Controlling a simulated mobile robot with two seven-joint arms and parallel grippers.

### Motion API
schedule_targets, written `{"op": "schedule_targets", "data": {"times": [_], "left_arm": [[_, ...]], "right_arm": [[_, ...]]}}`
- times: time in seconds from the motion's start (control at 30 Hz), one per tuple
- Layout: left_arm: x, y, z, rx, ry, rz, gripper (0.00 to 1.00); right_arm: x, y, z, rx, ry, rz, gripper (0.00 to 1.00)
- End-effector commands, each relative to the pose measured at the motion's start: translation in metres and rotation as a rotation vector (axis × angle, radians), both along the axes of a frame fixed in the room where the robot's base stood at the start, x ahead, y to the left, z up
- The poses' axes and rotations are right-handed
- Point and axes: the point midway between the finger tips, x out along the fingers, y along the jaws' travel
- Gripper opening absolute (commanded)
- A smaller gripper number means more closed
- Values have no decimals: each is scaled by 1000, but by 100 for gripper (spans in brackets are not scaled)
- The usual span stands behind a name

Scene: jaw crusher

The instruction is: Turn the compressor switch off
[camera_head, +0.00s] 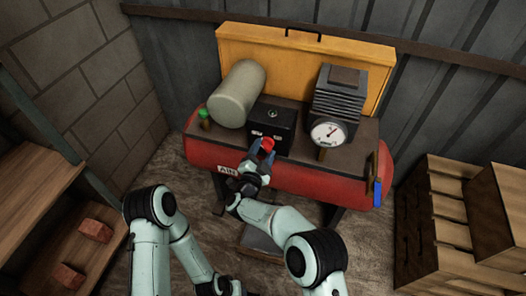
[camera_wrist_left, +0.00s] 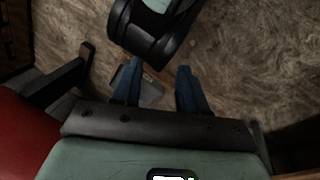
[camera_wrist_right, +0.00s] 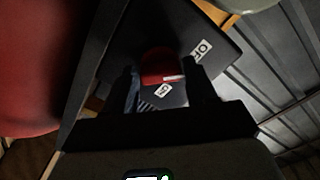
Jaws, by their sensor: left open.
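The compressor is a red tank (camera_head: 310,182) with a black switch box (camera_head: 284,116) on top. A red switch knob (camera_head: 267,144) projects from the box's front. My right gripper (camera_head: 261,153) is at the knob, with its fingers either side of it. In the right wrist view the knob (camera_wrist_right: 160,62) sits between the parted fingers (camera_wrist_right: 164,88); contact is unclear. White labels (camera_wrist_right: 202,50) show on the box, one partly reading "OF". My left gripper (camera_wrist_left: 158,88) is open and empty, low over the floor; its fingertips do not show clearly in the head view.
A round gauge (camera_head: 328,133) and ribbed motor (camera_head: 340,92) stand right of the box. A grey-green cylinder (camera_head: 237,94) is on its left.

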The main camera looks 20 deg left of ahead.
Motion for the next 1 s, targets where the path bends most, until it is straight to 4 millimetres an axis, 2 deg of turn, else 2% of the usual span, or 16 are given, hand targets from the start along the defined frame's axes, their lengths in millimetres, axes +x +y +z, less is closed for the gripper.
{"op": "schedule_targets", "data": {"times": [0.33,0.47,0.57,0.8,1.0], "left_arm": [[0,0,0,0,-1,0,43],[-2,-1,2,-2,4,-1,43],[-6,-3,6,-7,14,-6,43],[-17,-8,15,-22,46,-20,43],[-23,-11,19,-30,62,-26,43]], "right_arm": [[-1,0,0,2,0,0,74],[-9,1,0,2,2,2,74],[-24,2,1,0,3,3,74],[-79,4,1,0,2,5,74],[-116,5,1,1,1,4,74]]}}
